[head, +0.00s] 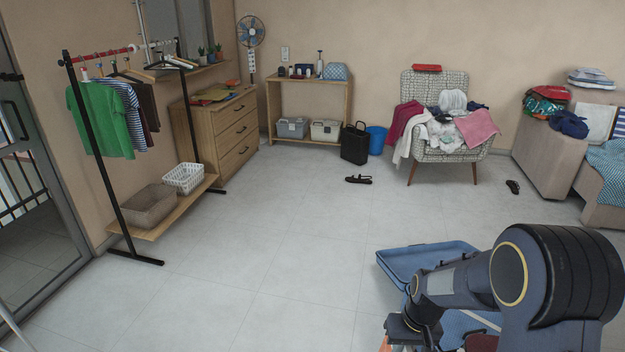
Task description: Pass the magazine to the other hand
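No magazine can be clearly made out in the head view. Flat yellowish and coloured items (213,95) lie on top of the wooden dresser, too small to identify. My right arm comes in from the lower right, and the dark end of it, my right gripper (402,332), is at the bottom edge. Its fingers are cut off or hidden, so I cannot tell whether it holds anything. A small orange-red patch shows beside it at the frame edge. My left gripper is not in view.
An open blue suitcase (425,262) lies on the floor, partly behind my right arm. A clothes rack (118,205) stands left, by the dresser (238,132). A patterned armchair (445,85) holds piled laundry. Black sandals (358,180) lie on the floor.

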